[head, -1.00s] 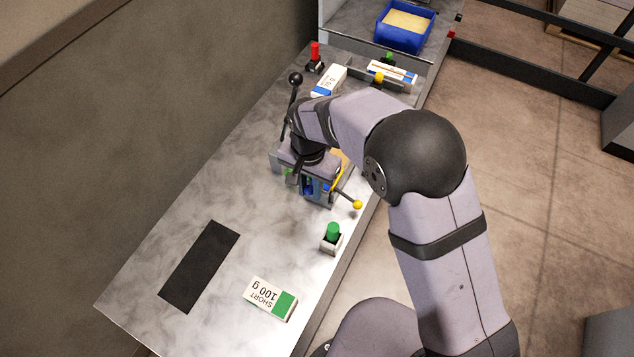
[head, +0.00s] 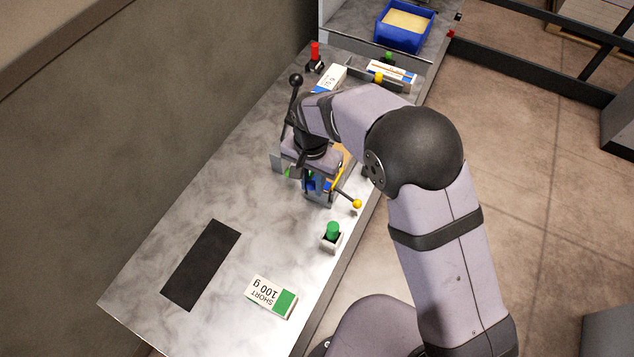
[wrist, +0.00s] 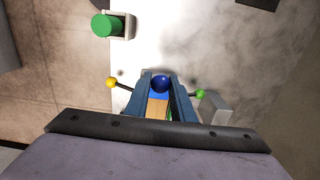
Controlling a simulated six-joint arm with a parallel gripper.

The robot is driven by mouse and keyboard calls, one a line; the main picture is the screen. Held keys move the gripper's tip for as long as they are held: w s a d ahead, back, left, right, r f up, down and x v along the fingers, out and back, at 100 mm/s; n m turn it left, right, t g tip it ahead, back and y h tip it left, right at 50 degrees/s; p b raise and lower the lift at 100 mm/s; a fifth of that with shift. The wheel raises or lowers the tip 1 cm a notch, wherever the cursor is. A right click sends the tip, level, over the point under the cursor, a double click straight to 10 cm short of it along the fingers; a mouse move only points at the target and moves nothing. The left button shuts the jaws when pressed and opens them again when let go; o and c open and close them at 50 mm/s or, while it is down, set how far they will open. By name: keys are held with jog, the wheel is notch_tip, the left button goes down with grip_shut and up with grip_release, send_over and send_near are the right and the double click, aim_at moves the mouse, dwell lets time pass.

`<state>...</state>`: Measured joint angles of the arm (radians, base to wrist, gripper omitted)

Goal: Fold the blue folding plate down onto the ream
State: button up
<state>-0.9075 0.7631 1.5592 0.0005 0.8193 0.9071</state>
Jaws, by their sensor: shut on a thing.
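The blue folding plate shows only in part. In the wrist view its round blue knob (wrist: 161,83) sits between the fingertips of my gripper (wrist: 162,78), which is shut on it. A strip of blue lies just below the knob, and an orange-brown surface (wrist: 157,109) shows between the fingers; I cannot tell if it is the ream. In the head view my gripper (head: 318,187) points down into the grey fixture on the bench, with bits of blue at the fingers. My wrist hides most of the plate, its angle and the ream.
A yellow-knobbed lever (head: 357,204) and a green button (head: 333,231) stand near the bench's front edge. A black-knobbed lever (head: 295,80) rises behind my wrist.

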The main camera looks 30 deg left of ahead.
jog(key=shift+w+r+p, duration=0.25)
jog(key=shift+w+p, duration=0.05)
jog(key=shift+w, duration=0.3)
jog(key=o, duration=1.5)
jog(key=shift+r+p, duration=2.7)
jog(key=shift+r, duration=0.8)
